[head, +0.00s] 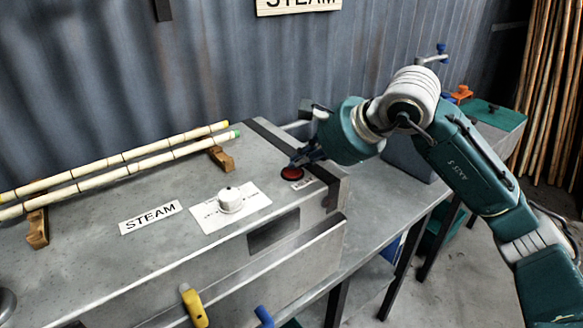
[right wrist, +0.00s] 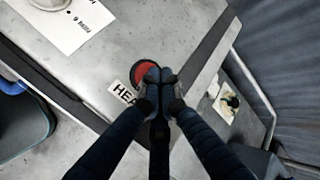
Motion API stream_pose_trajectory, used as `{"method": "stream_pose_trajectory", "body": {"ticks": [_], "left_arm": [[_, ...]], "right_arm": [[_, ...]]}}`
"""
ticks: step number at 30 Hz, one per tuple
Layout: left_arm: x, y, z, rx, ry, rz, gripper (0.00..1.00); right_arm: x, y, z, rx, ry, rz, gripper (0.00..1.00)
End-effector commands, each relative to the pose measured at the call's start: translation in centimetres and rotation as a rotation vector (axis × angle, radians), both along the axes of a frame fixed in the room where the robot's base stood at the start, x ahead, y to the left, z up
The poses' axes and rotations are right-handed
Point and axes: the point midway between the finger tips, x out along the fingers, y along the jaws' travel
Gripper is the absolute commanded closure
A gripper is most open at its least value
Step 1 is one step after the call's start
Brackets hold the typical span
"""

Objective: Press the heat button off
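The red heat button (head: 292,174) sits in a dark ring on top of the grey steam box (head: 170,238), near its right end. My right gripper (head: 299,160) is at the button, with its fingertips over or just beside its edge. In the right wrist view the red button (right wrist: 144,71) shows just beyond the fingertips (right wrist: 160,76), which are closed together with nothing between them. The fingertips cover part of the button and of its "HEAT" label (right wrist: 122,95). I cannot tell whether they touch the button. My left gripper is not in view.
A white knob (head: 230,200) on a printed plate and a "STEAM" label (head: 151,217) are left of the button. Two rattan poles (head: 120,167) lie on wooden rests at the back left. A yellow handle (head: 194,306) and a blue handle (head: 264,317) stick out in front.

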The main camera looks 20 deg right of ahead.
Motion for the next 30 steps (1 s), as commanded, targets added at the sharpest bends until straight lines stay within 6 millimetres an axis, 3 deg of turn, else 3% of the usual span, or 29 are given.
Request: {"method": "stream_pose_trajectory", "body": {"ticks": [4, 19, 30], "left_arm": [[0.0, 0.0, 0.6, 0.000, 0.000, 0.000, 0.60], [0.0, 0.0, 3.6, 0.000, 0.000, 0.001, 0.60], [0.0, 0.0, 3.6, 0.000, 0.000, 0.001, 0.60]], "right_arm": [[-0.2, 0.1, 0.5, -0.003, 0.010, 0.002, 1.00], [0.0, 0.0, 5.8, -0.001, 0.000, 0.001, 1.00], [0.0, 0.0, 6.0, 0.000, 0.000, 0.000, 1.00]]}}
